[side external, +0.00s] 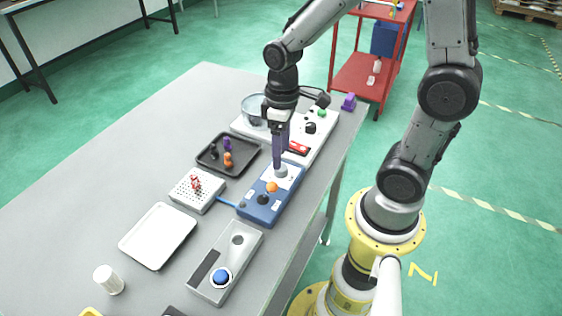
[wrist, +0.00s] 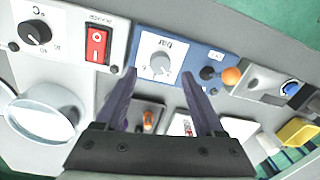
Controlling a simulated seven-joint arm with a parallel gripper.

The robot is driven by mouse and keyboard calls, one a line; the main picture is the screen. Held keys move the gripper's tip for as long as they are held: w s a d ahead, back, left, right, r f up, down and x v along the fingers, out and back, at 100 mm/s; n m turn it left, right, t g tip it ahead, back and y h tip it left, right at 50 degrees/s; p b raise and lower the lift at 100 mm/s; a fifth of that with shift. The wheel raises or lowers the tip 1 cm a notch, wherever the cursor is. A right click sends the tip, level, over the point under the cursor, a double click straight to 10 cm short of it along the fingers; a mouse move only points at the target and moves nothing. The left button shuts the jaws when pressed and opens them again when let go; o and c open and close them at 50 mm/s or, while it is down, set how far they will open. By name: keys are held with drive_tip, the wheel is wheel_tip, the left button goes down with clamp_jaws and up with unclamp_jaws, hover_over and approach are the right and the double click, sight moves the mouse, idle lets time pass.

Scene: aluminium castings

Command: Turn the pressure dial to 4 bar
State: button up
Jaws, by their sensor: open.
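The pressure dial is a pale grey round knob (wrist: 160,63) on a white plate marked "bar", in the wrist view. It sits on the blue control box (side external: 259,209), where the knob (side external: 282,172) shows just below my fingers in the side view. The scale numbers and pointer are too small to read surely. My gripper (side external: 279,163) points down over the dial. In the wrist view its two purple fingers (wrist: 160,76) are apart, one on each side of the knob, with nothing held. I cannot tell whether either finger touches the knob.
The blue box also has an orange ball (wrist: 231,75) and a black knob (wrist: 207,73). Beside it, a white panel carries a red switch (wrist: 97,45) and a black °C dial (wrist: 35,33). A dark tray (side external: 245,166) and a perforated block (side external: 183,204) stand left.

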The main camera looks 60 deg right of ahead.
sight(281, 170)
drive_tip(key=shift+a+f, duration=0.1)
drive_tip(key=shift+f, duration=2.05)
clamp_jaws()
